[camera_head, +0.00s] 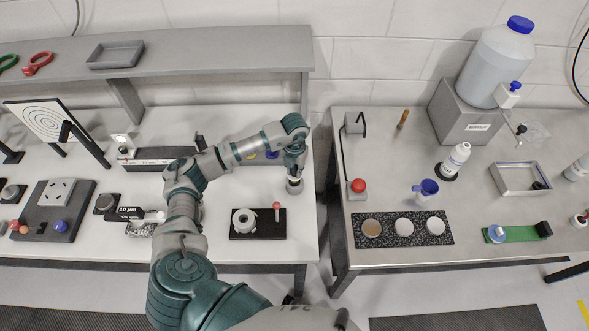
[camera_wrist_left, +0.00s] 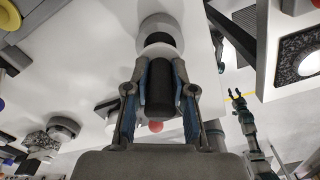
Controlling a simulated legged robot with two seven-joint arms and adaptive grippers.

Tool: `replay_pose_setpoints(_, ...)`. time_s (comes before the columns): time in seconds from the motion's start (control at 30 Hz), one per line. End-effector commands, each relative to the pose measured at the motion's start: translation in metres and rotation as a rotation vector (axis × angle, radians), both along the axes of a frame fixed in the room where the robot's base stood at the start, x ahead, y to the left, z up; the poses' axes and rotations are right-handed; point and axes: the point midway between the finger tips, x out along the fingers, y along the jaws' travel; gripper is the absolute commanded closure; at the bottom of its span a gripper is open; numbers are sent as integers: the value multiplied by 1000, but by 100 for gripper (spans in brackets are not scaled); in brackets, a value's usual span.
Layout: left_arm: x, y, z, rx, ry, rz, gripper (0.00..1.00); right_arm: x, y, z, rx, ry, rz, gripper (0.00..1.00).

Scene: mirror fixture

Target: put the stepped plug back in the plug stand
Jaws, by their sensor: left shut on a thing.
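My left gripper (camera_head: 294,170) is shut on the stepped plug (camera_head: 294,186) near the right edge of the white table. In the left wrist view the left gripper (camera_wrist_left: 160,95) has its fingers on both sides of the plug's black cylinder (camera_wrist_left: 160,90). Pale and dark round sections show beyond the cylinder. I cannot tell whether the plug touches the table. A black base with a white holed ring (camera_head: 243,221), which looks like the plug stand, lies to the front left of the gripper. My right gripper (camera_wrist_left: 236,97) shows small in the left wrist view; its opening is unclear.
A red-topped pin (camera_head: 277,205) stands on the black base beside the ring. A raised grey shelf (camera_head: 210,50) runs behind the white table. A gap separates this table from the steel table (camera_head: 400,262) at right.

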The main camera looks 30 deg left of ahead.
Motion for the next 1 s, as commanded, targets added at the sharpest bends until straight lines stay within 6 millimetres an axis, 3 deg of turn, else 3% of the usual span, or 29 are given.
replay_pose_setpoints(1.0, 0, 0, -23, 0, -1, 0, 100, -1, -2, -17, -2, 1, 1, 60)
